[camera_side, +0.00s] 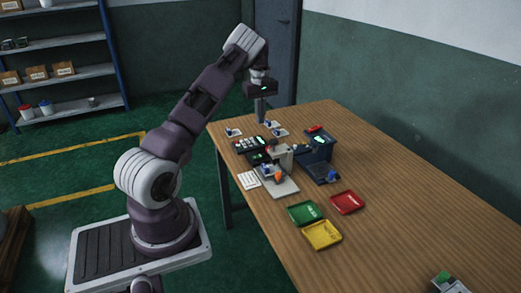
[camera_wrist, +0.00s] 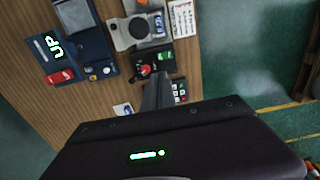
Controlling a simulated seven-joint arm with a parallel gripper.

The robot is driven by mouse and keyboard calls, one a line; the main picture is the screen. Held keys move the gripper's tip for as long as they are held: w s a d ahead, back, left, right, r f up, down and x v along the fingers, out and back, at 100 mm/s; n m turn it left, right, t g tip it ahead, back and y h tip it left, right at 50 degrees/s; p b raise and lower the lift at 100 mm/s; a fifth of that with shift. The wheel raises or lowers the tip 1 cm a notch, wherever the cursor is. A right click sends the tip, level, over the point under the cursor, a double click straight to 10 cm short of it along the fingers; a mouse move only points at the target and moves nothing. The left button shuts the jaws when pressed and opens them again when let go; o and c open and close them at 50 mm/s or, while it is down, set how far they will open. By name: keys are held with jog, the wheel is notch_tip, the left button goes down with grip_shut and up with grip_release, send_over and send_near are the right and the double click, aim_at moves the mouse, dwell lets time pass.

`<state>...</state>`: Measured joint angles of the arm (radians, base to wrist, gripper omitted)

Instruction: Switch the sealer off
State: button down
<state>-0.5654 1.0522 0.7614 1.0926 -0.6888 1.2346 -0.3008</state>
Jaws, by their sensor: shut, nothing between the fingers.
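My gripper (camera_side: 261,117) is shut and empty, pointing down above the far left part of the table. In the wrist view its fingertips (camera_wrist: 158,76) show beside a black box (camera_wrist: 152,64) with a red knob (camera_wrist: 146,70) and a green light; they look higher than it. A dark blue machine (camera_side: 319,150) stands to the right of the gripper. The wrist view shows its lit display (camera_wrist: 53,45) reading "UP" and a red part (camera_wrist: 61,77) beside it. No label names the sealer, so I cannot tell which device it is.
A grey press-like device (camera_side: 284,186) stands in front, with a keypad (camera_side: 246,144) behind and a white card (camera_side: 248,180) beside it. Green (camera_side: 304,213), yellow (camera_side: 322,235) and red (camera_side: 347,202) trays lie nearer. The right of the table (camera_side: 420,210) is mostly clear.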

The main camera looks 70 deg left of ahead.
aim_at(260, 156)
notch_tip(260, 156, down, 14)
dwell(0.7)
jog(key=shift+f, duration=0.2)
jog(key=shift+s, duration=0.1)
jog(key=shift+s+r, duration=0.25)
jog(key=shift+s, duration=0.4)
notch_tip(260, 156, up, 14)
dwell(0.5)
